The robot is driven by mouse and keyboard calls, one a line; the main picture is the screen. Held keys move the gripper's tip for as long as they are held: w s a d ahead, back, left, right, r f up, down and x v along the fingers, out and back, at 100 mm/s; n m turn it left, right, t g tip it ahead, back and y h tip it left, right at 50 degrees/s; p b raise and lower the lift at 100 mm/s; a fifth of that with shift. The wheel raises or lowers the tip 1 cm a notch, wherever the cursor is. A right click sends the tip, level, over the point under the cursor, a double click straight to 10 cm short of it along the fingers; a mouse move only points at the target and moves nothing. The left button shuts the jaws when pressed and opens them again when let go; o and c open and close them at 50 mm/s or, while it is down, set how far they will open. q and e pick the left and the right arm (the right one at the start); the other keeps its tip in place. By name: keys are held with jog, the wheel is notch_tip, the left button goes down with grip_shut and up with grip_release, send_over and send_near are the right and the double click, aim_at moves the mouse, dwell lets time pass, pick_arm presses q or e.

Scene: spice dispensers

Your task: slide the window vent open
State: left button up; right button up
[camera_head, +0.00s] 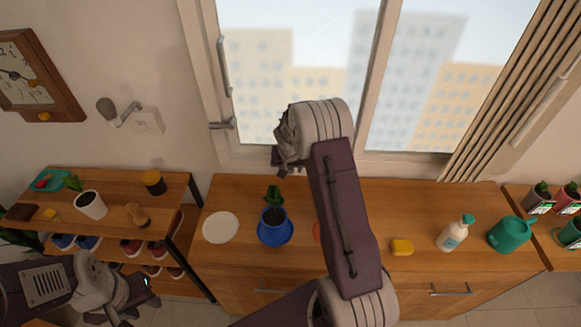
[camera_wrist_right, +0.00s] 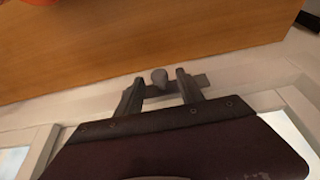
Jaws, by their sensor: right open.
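The window (camera_head: 290,60) stands behind the counter, with a pale frame and a vertical handle on its left side. In the right wrist view a grey bar with a rounded knob (camera_wrist_right: 159,76) sits on the pale frame strip, beside the wooden counter edge; it looks like the vent slider. My right gripper (camera_wrist_right: 157,84) is open, one finger on each side of the knob, with gaps visible. In the head view my right gripper (camera_head: 283,166) is at the window's lower frame and hides the knob. My left gripper (camera_head: 136,292) is low at the left, away from the window; its jaws are unclear.
A curtain (camera_head: 515,90) hangs right. A shelf (camera_head: 120,190) stands left.

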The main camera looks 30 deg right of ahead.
jog(key=shift+f, duration=0.2)
grip_shut()
dwell(1.3)
